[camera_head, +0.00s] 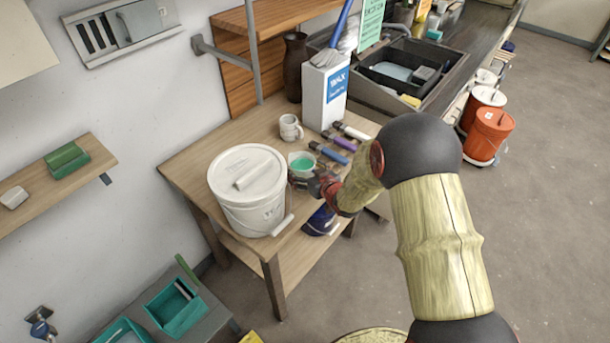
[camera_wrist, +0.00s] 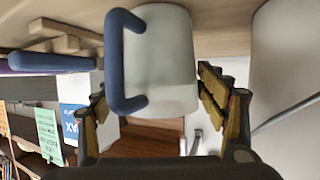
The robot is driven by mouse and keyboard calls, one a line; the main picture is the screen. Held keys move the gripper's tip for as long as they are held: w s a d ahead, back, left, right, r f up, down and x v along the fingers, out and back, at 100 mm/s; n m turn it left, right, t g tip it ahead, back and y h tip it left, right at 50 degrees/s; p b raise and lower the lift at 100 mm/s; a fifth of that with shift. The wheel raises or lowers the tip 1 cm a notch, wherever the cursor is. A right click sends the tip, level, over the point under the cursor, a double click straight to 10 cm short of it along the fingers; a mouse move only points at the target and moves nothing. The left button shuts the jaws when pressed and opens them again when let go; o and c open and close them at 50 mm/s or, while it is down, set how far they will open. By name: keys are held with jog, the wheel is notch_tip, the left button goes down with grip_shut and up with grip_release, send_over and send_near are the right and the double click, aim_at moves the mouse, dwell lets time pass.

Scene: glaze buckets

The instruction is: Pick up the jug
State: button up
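The jug (camera_head: 302,170) is a small pale vessel with teal glaze inside, standing on the wooden table beside a big white bucket. In the wrist view the jug (camera_wrist: 165,60) is a whitish body with a blue handle (camera_wrist: 118,62) on its left side. My gripper (camera_head: 316,184) is at the jug's near right side in the head view. In the wrist view my gripper (camera_wrist: 152,90) is open, one finger on each side of the jug. The right finger is very close to the jug wall; contact is unclear. The left finger is near the handle.
The lidded white bucket (camera_head: 248,195) stands close left of the jug. A wooden shelf (camera_head: 290,15) is above the back of the table.

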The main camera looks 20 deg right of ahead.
jog(key=c, duration=1.2)
jog(key=shift+c, duration=0.5)
jog(key=shift+w+r, duration=0.1)
jog(key=shift+r, duration=0.15)
